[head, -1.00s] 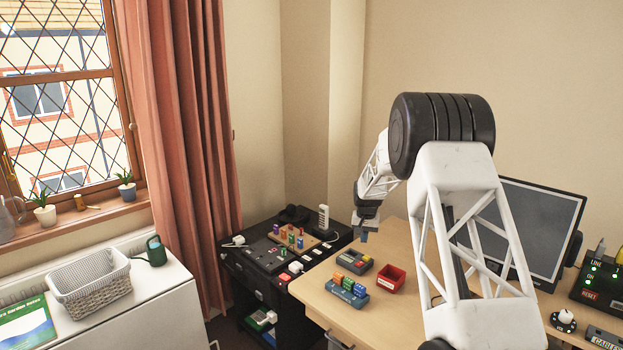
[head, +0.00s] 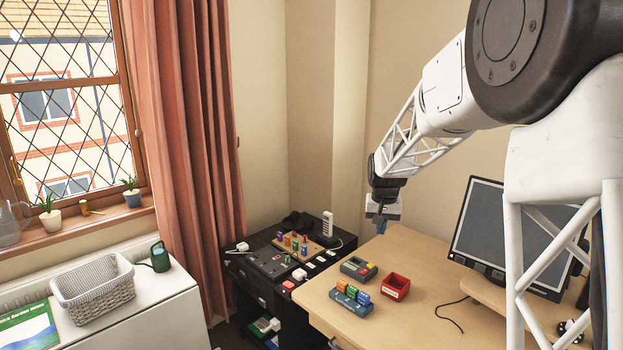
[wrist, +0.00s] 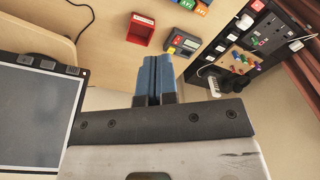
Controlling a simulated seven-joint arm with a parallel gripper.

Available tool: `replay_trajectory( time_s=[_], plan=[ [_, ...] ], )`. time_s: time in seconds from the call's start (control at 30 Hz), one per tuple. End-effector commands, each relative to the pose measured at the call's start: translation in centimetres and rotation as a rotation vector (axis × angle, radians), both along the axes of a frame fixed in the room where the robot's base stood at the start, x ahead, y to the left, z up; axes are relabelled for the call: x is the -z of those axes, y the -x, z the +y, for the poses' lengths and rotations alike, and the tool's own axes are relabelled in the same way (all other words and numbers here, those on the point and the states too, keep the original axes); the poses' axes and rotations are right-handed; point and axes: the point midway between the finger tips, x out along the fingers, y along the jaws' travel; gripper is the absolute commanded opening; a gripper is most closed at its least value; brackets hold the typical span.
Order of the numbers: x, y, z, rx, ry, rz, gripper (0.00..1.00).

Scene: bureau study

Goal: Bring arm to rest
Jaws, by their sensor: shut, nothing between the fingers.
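My gripper (head: 379,222) hangs in the air above the far left part of the wooden desk (head: 420,270), at the end of my raised white arm. In the wrist view its blue fingers (wrist: 154,75) lie side by side, shut with nothing between them. The gripper is apart from everything on the desk. My arm's large dark joint and white lattice links fill the right side of the head view and hide part of the desk there.
On the desk are a red bin (head: 396,286), a grey device (head: 358,267), a blue rack with coloured blocks (head: 351,297) and a monitor (head: 520,230). A black cabinet (head: 262,290) with pegs stands left. A white basket (head: 93,287) sits on the white top at far left.

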Motion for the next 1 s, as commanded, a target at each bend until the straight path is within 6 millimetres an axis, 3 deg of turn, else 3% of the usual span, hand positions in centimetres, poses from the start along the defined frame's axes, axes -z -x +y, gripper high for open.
replay_trajectory(
  time_s=[0.1,0.5,1.0],
  plan=[
    [-1.8,2.9,0.1,-0.009,0.002,-0.011,0.0],
    [-5.9,12.3,0.5,-0.038,0.006,-0.039,0.0],
    [-8.5,24.5,0.9,-0.075,0.012,-0.074,0.0]
  ],
)
